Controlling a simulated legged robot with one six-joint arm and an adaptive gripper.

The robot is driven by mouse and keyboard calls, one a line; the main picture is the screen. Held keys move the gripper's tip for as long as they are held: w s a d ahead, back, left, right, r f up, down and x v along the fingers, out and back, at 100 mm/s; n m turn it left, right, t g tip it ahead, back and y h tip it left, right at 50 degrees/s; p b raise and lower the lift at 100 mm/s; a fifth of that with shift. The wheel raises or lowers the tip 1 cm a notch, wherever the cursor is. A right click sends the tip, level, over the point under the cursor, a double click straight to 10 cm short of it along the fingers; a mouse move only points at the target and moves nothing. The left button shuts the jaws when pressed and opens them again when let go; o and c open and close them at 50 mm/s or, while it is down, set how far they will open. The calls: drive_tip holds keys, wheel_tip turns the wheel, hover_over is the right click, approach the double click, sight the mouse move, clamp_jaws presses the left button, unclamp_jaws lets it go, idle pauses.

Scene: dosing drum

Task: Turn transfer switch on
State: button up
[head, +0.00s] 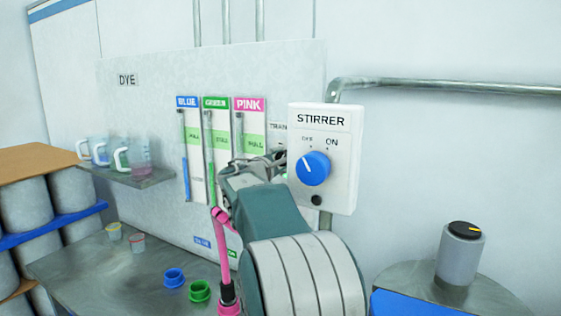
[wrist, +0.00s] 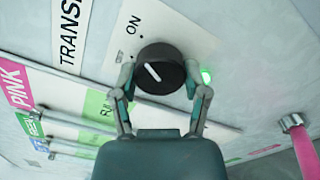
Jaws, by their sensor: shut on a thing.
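The transfer switch is a round black knob (wrist: 160,70) with a white pointer line, on a white plate partly labelled "TRANS" in the wrist view. Its pointer slants up and left, roughly toward the word "ON" (wrist: 133,25). A small green lamp (wrist: 207,76) glows beside the knob. My gripper (wrist: 159,78) is shut on the knob, one finger on each side. In the head view my gripper (head: 252,172) is at the panel, and my arm and the stirrer box hide the knob and most of its label.
The stirrer box (head: 347,130) with a blue knob (head: 313,168) stands close to the right of my gripper. Dye gauges (head: 217,150) and a pink pipe (head: 221,250) are to the left. Cups and coloured rings lie on the bench (head: 90,270). A grey cylinder (head: 460,255) stands right.

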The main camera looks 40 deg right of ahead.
drive_tip(key=shift+f, duration=0.1)
drive_tip(key=o, duration=1.1)
drive_tip(key=shift+o, duration=0.2)
drive_tip(key=v, duration=1.2)
